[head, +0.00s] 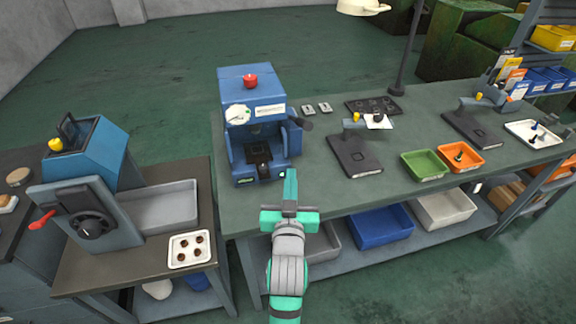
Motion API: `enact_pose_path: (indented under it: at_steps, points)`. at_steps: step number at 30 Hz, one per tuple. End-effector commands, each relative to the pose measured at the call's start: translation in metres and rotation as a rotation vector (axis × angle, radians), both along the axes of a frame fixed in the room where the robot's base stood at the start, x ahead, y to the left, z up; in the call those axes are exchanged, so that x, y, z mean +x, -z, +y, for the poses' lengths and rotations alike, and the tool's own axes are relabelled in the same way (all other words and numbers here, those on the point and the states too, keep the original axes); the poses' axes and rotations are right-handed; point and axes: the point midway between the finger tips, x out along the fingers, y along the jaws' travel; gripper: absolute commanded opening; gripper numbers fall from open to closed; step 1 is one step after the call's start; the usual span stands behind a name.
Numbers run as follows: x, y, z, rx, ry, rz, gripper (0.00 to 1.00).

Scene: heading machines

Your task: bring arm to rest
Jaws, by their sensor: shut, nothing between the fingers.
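My gripper (291,172) is at the end of my green and grey arm, in the lower middle of the head view. Its fingers are together and hold nothing. It appears in front of the near edge of the green-topped workbench (333,207). The blue press (251,105) with a red knob on top stands on the bench just beyond the fingertips. I cannot tell the exact gap between fingertips and bench.
At left, a blue-grey machine (75,190) with a red lever stands by a white tray (190,249) of brown parts. On the bench are black fixtures (352,156), a green bin (423,165) and an orange bin (459,156). A blue bin (380,228) sits below. Floor is open at lower right.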

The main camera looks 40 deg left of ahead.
Motion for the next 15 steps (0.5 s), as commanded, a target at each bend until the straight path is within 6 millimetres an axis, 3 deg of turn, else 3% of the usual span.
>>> enact_pose_path:
  at_steps: [6,15]
  points:
    - [-0.028,0.000,-0.015,0.000,-0.008,0.002,0.00]
    - [-0.039,0.000,-0.025,-0.001,-0.009,0.000,0.00]
